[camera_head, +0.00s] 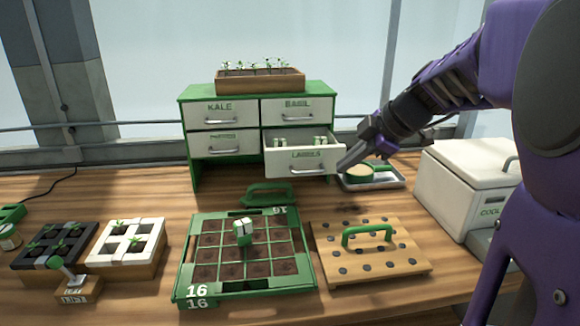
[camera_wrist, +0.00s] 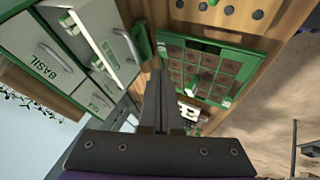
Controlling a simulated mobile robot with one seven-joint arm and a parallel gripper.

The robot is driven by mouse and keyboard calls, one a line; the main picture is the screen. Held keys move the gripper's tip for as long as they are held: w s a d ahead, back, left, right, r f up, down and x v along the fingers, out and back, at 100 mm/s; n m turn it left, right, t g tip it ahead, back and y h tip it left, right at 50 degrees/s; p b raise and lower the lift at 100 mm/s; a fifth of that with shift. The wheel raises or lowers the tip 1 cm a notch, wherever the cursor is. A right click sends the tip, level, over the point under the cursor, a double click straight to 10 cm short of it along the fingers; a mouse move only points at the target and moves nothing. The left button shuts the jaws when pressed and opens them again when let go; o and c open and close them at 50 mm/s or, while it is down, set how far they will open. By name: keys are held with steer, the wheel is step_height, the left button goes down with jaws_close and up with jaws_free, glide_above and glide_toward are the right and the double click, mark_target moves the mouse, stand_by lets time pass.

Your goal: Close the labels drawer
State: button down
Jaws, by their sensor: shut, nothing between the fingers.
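The labels drawer (camera_head: 303,160) is the lower right drawer of the green and white cabinet (camera_head: 258,90). It is pulled out, with its white front, a metal handle and several pale green-and-white items inside showing. It also shows in the wrist view (camera_wrist: 102,40), tilted by the camera angle. My gripper (camera_head: 345,167) is shut and empty, with its tips close to the right end of the drawer front. I cannot tell whether they touch it. In the wrist view the shut fingers (camera_wrist: 160,80) point past the drawer.
A green seed tray (camera_head: 187,262) and a wooden dibber board (camera_head: 420,268) with a green handle lie in front. A metal tray (camera_head: 398,180) with a round sieve-like item stands right of the drawer. A white cooler (camera_head: 450,195) stands farther right. A wooden seedling box (camera_head: 260,84) sits on the cabinet.

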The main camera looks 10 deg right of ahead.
steer(key=w+a+f, duration=0.4)
steer(key=w+f, duration=0.3)
steer(key=w, duration=0.1)
steer(key=shift+w+a, duration=0.15)
steer(key=shift+w, duration=0.25)
steer(key=shift+w, duration=0.1)
steer(key=w+p, duration=0.5)
steer(key=w, duration=1)
steer(key=shift+w+r, duration=0.15)
steer(key=shift+w, duration=0.2)
steer(key=shift+r, duration=0.1)
